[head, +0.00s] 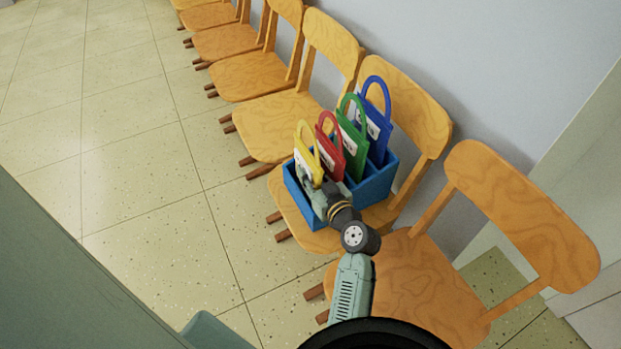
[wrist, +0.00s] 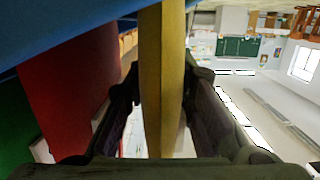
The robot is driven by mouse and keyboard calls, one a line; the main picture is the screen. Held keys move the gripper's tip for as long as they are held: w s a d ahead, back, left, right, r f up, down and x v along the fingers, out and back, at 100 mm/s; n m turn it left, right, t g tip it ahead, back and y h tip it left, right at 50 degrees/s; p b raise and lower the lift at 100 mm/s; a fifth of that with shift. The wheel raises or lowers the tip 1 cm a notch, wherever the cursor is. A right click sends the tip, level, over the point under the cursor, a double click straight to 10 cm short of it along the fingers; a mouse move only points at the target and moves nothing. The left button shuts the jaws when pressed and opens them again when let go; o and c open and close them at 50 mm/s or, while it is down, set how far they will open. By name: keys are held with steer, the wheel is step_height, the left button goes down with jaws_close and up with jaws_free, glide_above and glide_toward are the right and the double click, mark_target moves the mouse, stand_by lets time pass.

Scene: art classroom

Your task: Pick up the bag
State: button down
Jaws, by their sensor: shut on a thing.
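Several bags stand upright in a row in a blue divided box (head: 378,187) on a wooden chair. They are a yellow bag (head: 309,161), a red bag (head: 329,155), a green bag (head: 351,143) and a blue bag (head: 377,130), each with a loop handle. My gripper (head: 308,183) is at the yellow bag, at the near left end of the row. In the wrist view, the yellow bag (wrist: 162,60) shows as a strip between the two fingers (wrist: 163,95), which are shut on it. The red bag (wrist: 75,85) is beside it. My gripper hides the yellow bag's lower part in the head view.
An empty wooden chair (head: 425,285) is nearest on the right. More chairs (head: 285,120) run along the wall (head: 470,60) behind the box. Tiled floor (head: 130,160) on the left is open. A grey-green surface (head: 60,280) fills the lower left.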

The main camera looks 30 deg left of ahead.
mark_target(311, 131)
step_height(311, 131, up, 15)
steer(key=shift+r, duration=0.2)
steer(key=shift+d, duration=0.1)
stand_by(1.0)
